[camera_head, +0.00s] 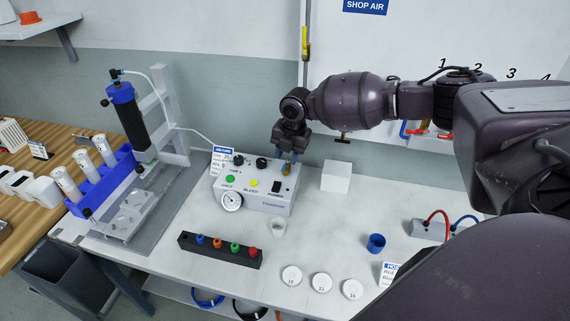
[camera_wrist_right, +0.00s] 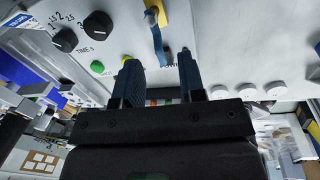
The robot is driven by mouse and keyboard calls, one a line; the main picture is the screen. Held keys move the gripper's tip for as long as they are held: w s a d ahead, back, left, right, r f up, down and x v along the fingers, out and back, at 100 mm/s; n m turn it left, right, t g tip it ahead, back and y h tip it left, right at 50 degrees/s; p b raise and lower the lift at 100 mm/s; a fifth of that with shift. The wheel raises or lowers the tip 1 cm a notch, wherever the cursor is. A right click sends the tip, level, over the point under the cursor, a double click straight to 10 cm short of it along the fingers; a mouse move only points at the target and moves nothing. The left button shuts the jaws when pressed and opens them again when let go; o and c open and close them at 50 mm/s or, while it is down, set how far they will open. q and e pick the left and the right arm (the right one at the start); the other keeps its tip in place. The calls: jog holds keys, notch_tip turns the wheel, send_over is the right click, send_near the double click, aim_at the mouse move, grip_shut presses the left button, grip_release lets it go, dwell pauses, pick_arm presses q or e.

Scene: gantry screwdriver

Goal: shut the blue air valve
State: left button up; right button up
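A small valve with a yellow body (camera_wrist_right: 161,14) and a blue lever (camera_wrist_right: 157,40) shows in the right wrist view, by the panel of a white control box. In the head view, its brass-coloured part (camera_head: 286,169) shows at the back right of the control box (camera_head: 262,197), partly hidden by my gripper. My right gripper (camera_head: 291,156) points down over it. In the wrist view its two dark blue fingers (camera_wrist_right: 158,60) are apart, with the blue lever in line with the gap. I cannot tell whether they touch it. My left gripper is out of view.
A white block (camera_head: 336,177) stands right of the control box. A black rack (camera_head: 220,250) with coloured parts, a small clear cup (camera_head: 278,228), white lids (camera_head: 321,282) and a blue cup (camera_head: 376,243) stand in front. A clamp stand (camera_head: 160,115) is at the left.

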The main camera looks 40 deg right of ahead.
aim_at(285, 165)
jog(key=shift+w+a+f, duration=0.1)
jog(key=shift+w+f, duration=0.05)
jog(key=shift+f, duration=0.75)
jog(key=shift+w+a+f, duration=0.1)
jog(key=shift+f, duration=0.8)
